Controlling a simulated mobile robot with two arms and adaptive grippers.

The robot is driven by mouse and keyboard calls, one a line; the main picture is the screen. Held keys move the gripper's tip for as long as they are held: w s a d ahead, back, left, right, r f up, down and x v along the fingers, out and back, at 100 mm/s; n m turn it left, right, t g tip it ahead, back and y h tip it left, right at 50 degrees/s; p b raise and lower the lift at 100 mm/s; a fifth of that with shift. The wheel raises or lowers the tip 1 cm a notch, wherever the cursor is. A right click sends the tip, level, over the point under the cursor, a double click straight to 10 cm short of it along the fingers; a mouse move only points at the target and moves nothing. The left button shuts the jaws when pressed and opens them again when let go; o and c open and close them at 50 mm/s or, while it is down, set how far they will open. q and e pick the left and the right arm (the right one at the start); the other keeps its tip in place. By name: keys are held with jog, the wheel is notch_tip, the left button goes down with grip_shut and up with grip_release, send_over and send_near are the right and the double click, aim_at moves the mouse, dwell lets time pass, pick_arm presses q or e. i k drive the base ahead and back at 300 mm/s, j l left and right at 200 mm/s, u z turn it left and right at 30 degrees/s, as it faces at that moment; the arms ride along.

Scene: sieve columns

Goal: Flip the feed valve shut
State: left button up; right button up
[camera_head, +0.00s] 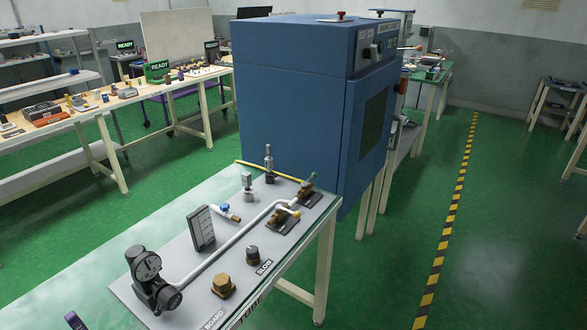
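A grey board (190,262) lies on the near bench with a white pipe (228,243) running across it. The pipe starts at a dark regulator with a round gauge (146,264) and leads toward small brass valves at the far right end. One valve (287,214) has a yellow-tipped handle. Another valve (306,190) behind it shows a small green part. A blue-handled fitting (226,210) lies left of the pipe. No label naming the feed valve is readable, so I cannot tell which one it is.
A brass knob (223,286), a dark knob (252,254), an upright dark panel (201,229) and small upright fittings (248,187) also stand on the board. A large blue cabinet (290,100) rises behind the bench. Green floor (400,240) is clear to the right.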

aim_at(314, 175)
jog(key=i+l+u, duration=0.1)
jog(key=u, duration=0.35)
jog(key=l+u, duration=0.35)
jog(key=u, duration=0.15)
jog(key=l+u, duration=0.25)
jog(key=u, duration=0.2)
jog(key=l+u, duration=0.1)
jog(key=l, duration=0.3)
jog(key=k+l, duration=0.1)
jog(key=l, duration=0.3)
jog(key=k+l+u, duration=0.15)
jog(key=l, duration=0.25)
jog(key=l+u, duration=0.1)
jog(key=l, duration=0.3)
